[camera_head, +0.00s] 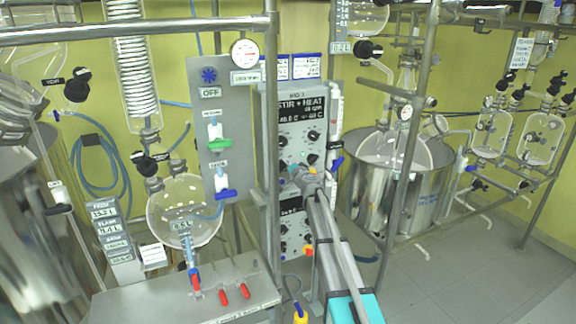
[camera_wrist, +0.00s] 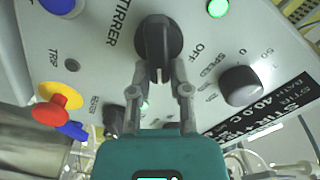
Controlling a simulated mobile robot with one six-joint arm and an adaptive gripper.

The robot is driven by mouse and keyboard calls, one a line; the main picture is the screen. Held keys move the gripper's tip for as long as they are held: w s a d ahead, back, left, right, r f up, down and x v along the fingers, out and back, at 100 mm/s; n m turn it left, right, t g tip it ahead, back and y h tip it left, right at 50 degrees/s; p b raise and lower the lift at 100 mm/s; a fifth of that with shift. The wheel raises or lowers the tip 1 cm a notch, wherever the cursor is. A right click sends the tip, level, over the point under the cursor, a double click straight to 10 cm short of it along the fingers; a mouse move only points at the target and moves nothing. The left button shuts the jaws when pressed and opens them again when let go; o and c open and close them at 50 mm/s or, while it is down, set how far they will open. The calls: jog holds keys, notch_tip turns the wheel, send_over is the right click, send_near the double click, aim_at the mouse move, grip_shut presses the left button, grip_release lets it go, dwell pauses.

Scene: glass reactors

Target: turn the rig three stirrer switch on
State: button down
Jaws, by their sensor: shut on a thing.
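The stirrer switch (camera_wrist: 157,42) is a black rotary knob on a pale panel. In the wrist view, the word STIRRER runs beside it on the left and OFF on the right. My gripper (camera_wrist: 159,74) has one finger on each side of the knob's grip and is shut on it. In the head view, my gripper (camera_head: 300,178) reaches the front of the stir-and-heat control box (camera_head: 287,132), and its end hides the knob. The rig number is too small to read surely.
Beside the switch are a lit green lamp (camera_wrist: 218,8), a speed knob (camera_wrist: 241,86), and a red-and-yellow button (camera_wrist: 57,104). A steel post (camera_head: 271,150) stands left of my arm. A steel vessel (camera_head: 385,195) stands to the right. Open floor (camera_head: 470,265) lies at lower right.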

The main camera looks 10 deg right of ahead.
jog(key=shift+w, duration=0.2)
dwell(0.3)
jog(key=c, duration=0.7)
grip_release()
jog(key=shift+a, duration=0.1)
jog(key=shift+c, duration=0.2)
jog(key=shift+o, duration=0.8)
jog(key=shift+f, duration=0.1)
jog(key=shift+s, duration=0.1)
jog(key=v, duration=1.2)
